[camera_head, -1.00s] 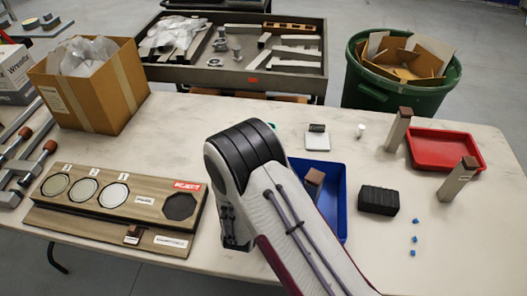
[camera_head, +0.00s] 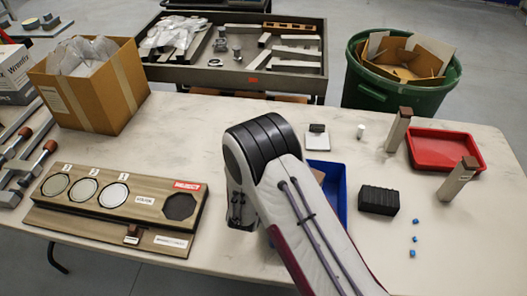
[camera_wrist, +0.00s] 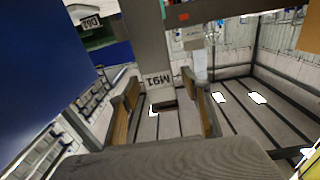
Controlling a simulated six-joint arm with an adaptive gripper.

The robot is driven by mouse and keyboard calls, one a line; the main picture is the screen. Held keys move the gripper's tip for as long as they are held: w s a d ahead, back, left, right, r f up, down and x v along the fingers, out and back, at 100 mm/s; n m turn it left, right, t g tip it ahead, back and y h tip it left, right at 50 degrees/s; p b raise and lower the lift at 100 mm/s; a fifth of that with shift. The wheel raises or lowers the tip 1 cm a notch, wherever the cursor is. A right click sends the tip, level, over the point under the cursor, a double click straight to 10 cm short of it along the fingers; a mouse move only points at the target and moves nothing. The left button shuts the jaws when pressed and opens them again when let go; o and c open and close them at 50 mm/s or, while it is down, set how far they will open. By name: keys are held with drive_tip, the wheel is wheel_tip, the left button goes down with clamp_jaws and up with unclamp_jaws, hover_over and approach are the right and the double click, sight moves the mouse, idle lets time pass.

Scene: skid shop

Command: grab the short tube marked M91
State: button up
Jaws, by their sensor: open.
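In the wrist view a grey square tube (camera_wrist: 147,40) with an upside-down M91 label (camera_wrist: 158,80) stands between the two fingers of my gripper (camera_wrist: 166,100). The fingers are apart, one on each side of the tube's labelled end, with gaps visible beside it. In the head view my gripper is hidden behind my arm.
A second labelled part (camera_wrist: 90,22) shows at the wrist view's upper left. The blue tray (camera_head: 338,188) is partly behind my arm. A black block (camera_head: 378,199), several blue bits (camera_head: 414,238), the red tray (camera_head: 447,150) and a wooden board (camera_head: 110,228) lie on the table.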

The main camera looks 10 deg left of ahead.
drive_tip(key=shift+w, duration=0.7)
clamp_jaws()
